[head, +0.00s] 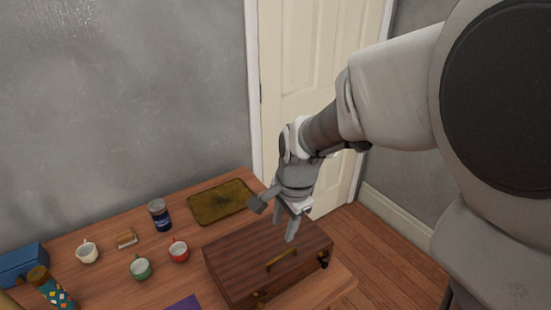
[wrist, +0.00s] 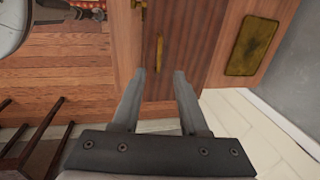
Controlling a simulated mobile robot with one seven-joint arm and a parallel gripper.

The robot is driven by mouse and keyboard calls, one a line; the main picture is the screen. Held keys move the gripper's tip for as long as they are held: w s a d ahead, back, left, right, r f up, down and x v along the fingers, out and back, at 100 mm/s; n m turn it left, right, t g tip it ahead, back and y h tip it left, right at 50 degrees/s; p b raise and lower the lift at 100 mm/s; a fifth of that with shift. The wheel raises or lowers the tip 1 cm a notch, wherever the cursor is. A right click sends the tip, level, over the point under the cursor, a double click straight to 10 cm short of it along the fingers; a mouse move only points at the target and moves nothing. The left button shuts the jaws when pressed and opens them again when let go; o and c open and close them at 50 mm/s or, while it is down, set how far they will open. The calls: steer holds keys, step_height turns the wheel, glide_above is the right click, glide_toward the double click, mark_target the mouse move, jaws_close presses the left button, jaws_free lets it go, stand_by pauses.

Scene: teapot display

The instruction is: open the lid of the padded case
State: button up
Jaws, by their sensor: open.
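The padded case is a brown, wood-striped box (head: 235,255) at the right end of the table, with its lid down. A brass handle (head: 282,260) and dark latches show at its near side. In the wrist view the case (wrist: 190,50) lies beyond my fingers, and a brass fitting (wrist: 159,52) shows just past the gap between the tips. My gripper (head: 284,227) is open and empty over the case, fingers pointing down; it also shows in the wrist view (wrist: 158,75). I cannot tell whether the fingertips touch the case.
A dark yellow tray (head: 222,202) lies behind the case. To the left stand a dark blue can (head: 159,214), a red cup (head: 179,251), a green cup (head: 141,268), a white cup (head: 87,252) and a blue box (head: 22,264). A door (head: 315,60) is behind.

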mark_target(275, 259)
steer(key=f+b, duration=0.1)
steer(key=f, duration=0.3)
steer(key=w+a+f+b, duration=0.1)
steer(key=f, duration=0.4)
steer(key=w+f+b, duration=0.1)
steer(key=f+b, duration=0.1)
steer(key=f, duration=0.3)
steer(key=shift+w+a+f, duration=0.2)
steer(key=shift+a+f, duration=0.05)
steer(key=shift+a, duration=0.05)
jaws_close()
stand_by(0.6)
